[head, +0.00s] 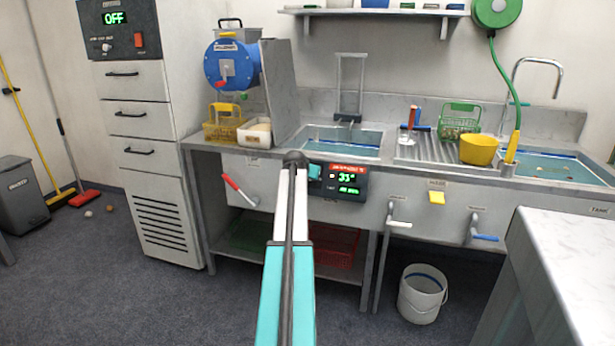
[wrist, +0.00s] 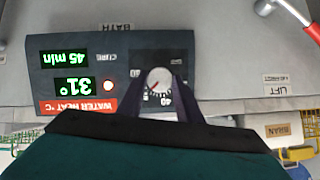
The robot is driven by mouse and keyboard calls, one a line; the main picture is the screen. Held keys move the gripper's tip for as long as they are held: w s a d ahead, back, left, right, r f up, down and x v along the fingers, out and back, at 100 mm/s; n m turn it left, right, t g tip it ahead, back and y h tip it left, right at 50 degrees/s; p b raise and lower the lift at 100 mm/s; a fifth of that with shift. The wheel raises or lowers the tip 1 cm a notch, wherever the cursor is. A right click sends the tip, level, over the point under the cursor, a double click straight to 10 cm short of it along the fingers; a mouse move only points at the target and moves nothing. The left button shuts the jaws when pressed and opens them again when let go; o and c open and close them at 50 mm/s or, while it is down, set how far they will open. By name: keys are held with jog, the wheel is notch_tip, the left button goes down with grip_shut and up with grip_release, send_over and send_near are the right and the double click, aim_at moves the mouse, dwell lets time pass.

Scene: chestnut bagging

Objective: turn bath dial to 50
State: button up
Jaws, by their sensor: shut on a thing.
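The pointer points to the lower left of that picture; the scale marks are small and only partly readable. My gripper (wrist: 159,86) has its two dark fingers on either side of the knob, shut on it. The control panel (wrist: 70,75) shows a green 31° beside a lit lamp and a red "WATER HEAT °C" strip. The panel (head: 347,190) also shows in the head view; my arm and gripper hide the dial there.
The panel sits on the front of the sink counter, below the water basin (head: 338,140). A red-handled lever (head: 238,188) is to its left and a white lever (head: 397,215) to its right. A white bucket (head: 422,294) stands on the floor.

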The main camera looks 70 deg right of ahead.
jog(key=o, duration=1.1)
jog(key=shift+c, duration=0.2)
jog(key=shift+a+r, duration=0.1)
jog(key=shift+a, duration=0.05)
jog(key=p+v, duration=0.1)
jog(key=v, duration=1.2)
jog(key=shift+a, duration=0.2)
jog(key=shift+r, duration=0.1)
